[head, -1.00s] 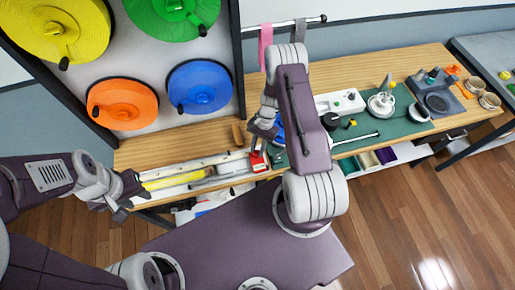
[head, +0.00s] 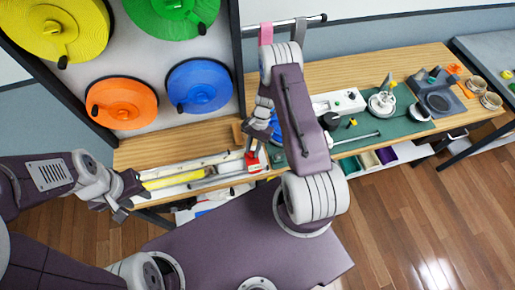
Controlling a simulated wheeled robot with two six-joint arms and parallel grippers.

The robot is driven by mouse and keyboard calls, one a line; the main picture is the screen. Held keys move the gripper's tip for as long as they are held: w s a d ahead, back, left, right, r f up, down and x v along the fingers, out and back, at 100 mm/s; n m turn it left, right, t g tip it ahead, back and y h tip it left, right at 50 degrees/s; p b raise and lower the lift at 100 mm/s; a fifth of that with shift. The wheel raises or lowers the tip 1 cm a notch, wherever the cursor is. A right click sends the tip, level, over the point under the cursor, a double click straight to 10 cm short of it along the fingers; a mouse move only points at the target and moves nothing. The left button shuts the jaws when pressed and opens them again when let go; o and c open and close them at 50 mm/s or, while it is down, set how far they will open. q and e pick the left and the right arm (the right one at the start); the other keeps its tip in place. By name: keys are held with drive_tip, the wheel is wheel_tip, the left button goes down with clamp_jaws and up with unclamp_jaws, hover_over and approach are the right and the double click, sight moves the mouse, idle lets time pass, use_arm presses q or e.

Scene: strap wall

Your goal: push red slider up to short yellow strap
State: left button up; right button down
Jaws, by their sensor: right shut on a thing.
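The red slider (head: 253,166) sits on the long pale rail (head: 205,160) at the front left of the wooden bench. My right gripper (head: 252,148) comes down from above and is shut on the slider's top. The short yellow strap (head: 172,180) lies along the rail to the left of the slider, with a grey stretch between them. My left gripper (head: 128,195) is at the left end of the rail, near the strap's left end. Its fingers are too small and dark to tell if they are open.
Yellow (head: 25,35), green (head: 160,28), orange (head: 105,115) and blue (head: 185,105) strap reels hang on the panel behind. A green mat (head: 385,125) with tools lies to the right of my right arm. A pink strap (head: 266,33) hangs from a bar.

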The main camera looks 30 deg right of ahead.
drive_tip(key=w+a+b, duration=0.1)
drive_tip(key=a, duration=0.3)
drive_tip(key=w+a, duration=0.1)
drive_tip(key=a, duration=0.3)
drive_tip(key=w+a+b, duration=0.1)
drive_tip(key=a, duration=0.3)
drive_tip(key=shift+w+b, duration=0.1)
drive_tip(key=shift+b, duration=0.25)
drive_tip(key=shift+a+r, duration=0.1)
drive_tip(key=shift+a, duration=0.35)
drive_tip(key=shift+w, duration=0.1)
drive_tip(key=c, duration=1.2)
unclamp_jaws()
drive_tip(key=shift+c, duration=0.2)
drive_tip(key=shift+o, duration=0.4)
drive_tip(key=shift+a, duration=0.15)
